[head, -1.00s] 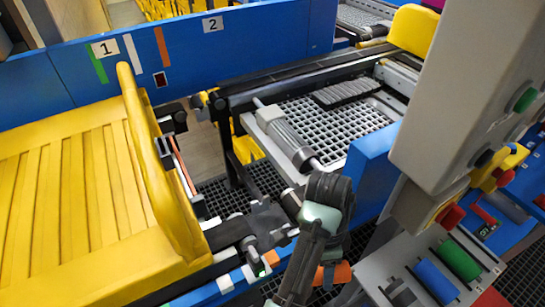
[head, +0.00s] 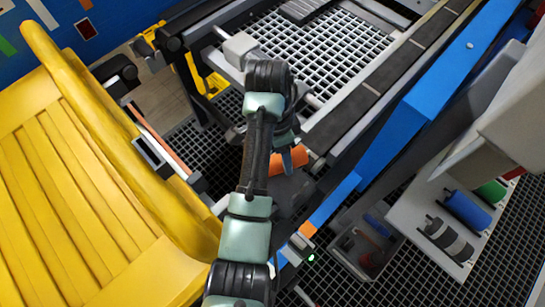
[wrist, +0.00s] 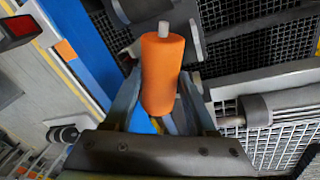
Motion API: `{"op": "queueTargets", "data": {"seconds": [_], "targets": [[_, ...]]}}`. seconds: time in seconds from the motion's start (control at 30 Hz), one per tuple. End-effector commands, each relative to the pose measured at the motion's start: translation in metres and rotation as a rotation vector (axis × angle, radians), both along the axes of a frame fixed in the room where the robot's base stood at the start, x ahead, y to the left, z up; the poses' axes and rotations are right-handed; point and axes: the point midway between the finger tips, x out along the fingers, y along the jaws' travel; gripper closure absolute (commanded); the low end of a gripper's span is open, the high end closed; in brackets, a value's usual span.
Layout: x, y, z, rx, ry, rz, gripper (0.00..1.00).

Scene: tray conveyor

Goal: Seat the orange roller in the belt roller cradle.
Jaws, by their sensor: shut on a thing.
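The orange roller (wrist: 162,75) is held lengthwise between the two fingers of my gripper (wrist: 160,92) in the wrist view. Its pale end pin points away from me. In the head view the roller (head: 289,162) shows partly behind my wrist, with my gripper (head: 292,157) around it. Dark grey bracket parts (wrist: 143,10), which look like the cradle, lie just past the roller's far end. In the head view a dark grey plate (head: 287,192) lies below the roller, partly hidden by my arm. I cannot tell whether roller and bracket touch.
A yellow slatted tray section (head: 90,190) stands at the left. A conveyor with a white grid (head: 330,50) is at the back. A blue rail (head: 390,145) runs along the right. A shelf with spare rollers (head: 465,210) and a grey bin (head: 368,245) are at the right.

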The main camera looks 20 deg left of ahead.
Motion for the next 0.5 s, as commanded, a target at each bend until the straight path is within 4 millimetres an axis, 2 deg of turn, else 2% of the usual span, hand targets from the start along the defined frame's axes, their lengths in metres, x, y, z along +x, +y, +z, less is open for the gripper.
{"op": "queueTargets", "data": {"seconds": [0.2,0.5], "targets": [[-0.001,0.000,-0.042,-0.001,0.004,0.000,1.00],[-0.001,0.000,-0.070,0.000,0.003,0.000,1.00]]}}
